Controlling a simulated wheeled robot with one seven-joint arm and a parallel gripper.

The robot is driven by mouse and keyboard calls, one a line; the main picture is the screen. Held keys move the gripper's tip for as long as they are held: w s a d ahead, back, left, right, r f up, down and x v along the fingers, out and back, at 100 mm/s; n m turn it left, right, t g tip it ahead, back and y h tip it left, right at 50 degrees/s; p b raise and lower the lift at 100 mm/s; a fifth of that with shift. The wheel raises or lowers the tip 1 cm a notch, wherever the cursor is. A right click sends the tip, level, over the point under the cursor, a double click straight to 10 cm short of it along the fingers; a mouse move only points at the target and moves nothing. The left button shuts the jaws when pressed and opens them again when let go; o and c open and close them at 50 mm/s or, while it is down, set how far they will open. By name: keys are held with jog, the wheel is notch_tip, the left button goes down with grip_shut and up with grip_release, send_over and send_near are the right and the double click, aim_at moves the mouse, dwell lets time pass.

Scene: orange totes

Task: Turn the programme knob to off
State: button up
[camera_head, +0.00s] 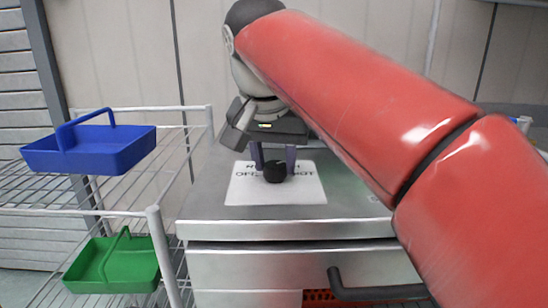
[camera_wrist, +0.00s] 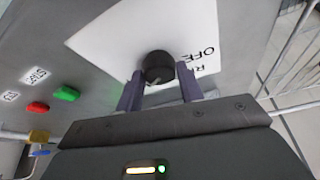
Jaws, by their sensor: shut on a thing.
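The programme knob (camera_head: 275,173) is a round black knob on a white label plate (camera_head: 245,192) with black lettering, on the grey metal top. It also shows in the wrist view (camera_wrist: 158,66), near the letters "OFF". My gripper (camera_head: 273,166) comes down over the plate with its two purple-grey fingers on either side of the knob. In the wrist view, my gripper (camera_wrist: 159,84) is shut on the knob. The fingers hide part of the lettering. I cannot tell which setting the knob points to.
A blue basket (camera_head: 95,150) and a green basket (camera_head: 115,265) sit on a wire rack at left. The metal unit has a drawer with a dark handle (camera_head: 375,290). The wrist view shows a red button (camera_wrist: 37,107) and a green button (camera_wrist: 67,93) beside the plate.

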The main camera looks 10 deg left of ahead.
jog(key=n+y, duration=0.1)
jog(key=n, duration=0.2)
jog(key=n+y, duration=0.1)
jog(key=n, duration=0.2)
jog(key=shift+w+d, duration=0.1)
jog(key=shift+d, duration=0.1)
jog(key=n+g+y, duration=0.1)
jog(key=n, duration=0.2)
jog(key=n+g+y, duration=0.1)
jog(key=n, duration=0.2)
jog(key=shift+w+d+n, duration=0.1)
jog(key=shift+n, duration=0.2)
jog(key=n+g, duration=0.1)
jog(key=n, duration=0.2)
jog(key=n+g, duration=0.1)
jog(key=n, duration=0.2)
jog(key=shift+w+g+y, duration=0.2)
jog(key=shift+g+y, duration=0.1)
jog(key=shift+g, duration=0.1)
jog(key=n+g, duration=0.1)
jog(key=n, duration=0.2)
jog(key=n+g+h, duration=0.1)
jog(key=n, duration=0.2)
jog(key=shift+w+n, duration=0.15)
jog(key=shift+n, duration=0.15)
jog(key=o, duration=1)
jog(key=shift+r, duration=0.1)
